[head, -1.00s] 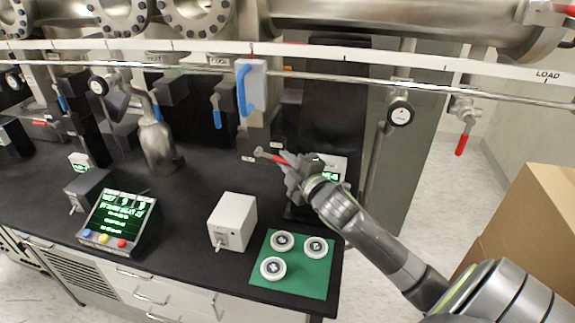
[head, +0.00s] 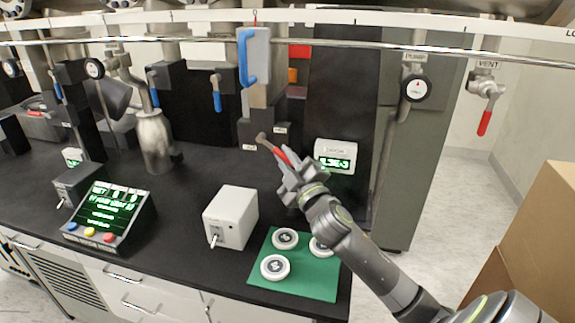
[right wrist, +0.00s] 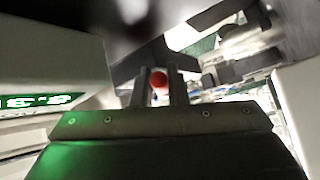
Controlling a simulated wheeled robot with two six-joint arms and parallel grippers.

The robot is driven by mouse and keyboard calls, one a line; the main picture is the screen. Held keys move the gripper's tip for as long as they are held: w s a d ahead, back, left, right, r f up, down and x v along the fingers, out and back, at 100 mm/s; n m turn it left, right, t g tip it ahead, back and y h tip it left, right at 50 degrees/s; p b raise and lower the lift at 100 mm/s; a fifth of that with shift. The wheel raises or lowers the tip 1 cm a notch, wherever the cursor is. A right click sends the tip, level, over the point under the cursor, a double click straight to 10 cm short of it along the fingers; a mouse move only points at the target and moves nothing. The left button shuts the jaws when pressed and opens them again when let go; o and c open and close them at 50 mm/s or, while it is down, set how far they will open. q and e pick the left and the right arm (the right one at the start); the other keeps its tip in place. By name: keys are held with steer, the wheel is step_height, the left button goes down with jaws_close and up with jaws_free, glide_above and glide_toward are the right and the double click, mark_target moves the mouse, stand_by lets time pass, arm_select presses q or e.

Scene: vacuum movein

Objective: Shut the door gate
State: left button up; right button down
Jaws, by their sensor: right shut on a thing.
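A lever with a red grip (head: 282,153) sits on a dark block (head: 254,130) at the back of the black bench. I take it to be the door gate's handle. Two small white labels, too small to read, sit beside its pivot. In the head view the lever slants from its pivot down to the right. My right gripper (head: 287,167) is shut on the lever's outer end. In the right wrist view a round red end (right wrist: 158,80) shows between the two fingers. The gate itself is hidden. My left gripper is out of view.
A white box with a green readout (head: 335,155) stands just right of my right gripper. A blue handle (head: 243,57) on a grey box is above. A white switch box (head: 230,217) and a green mat (head: 310,285) with white discs are in front. Cardboard boxes (head: 545,230) stand right.

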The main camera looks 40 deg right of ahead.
steer(key=shift+f, duration=0.1)
stand_by(0.3)
steer(key=c, duration=1.4)
jaws_free()
steer(key=shift+c, duration=0.2)
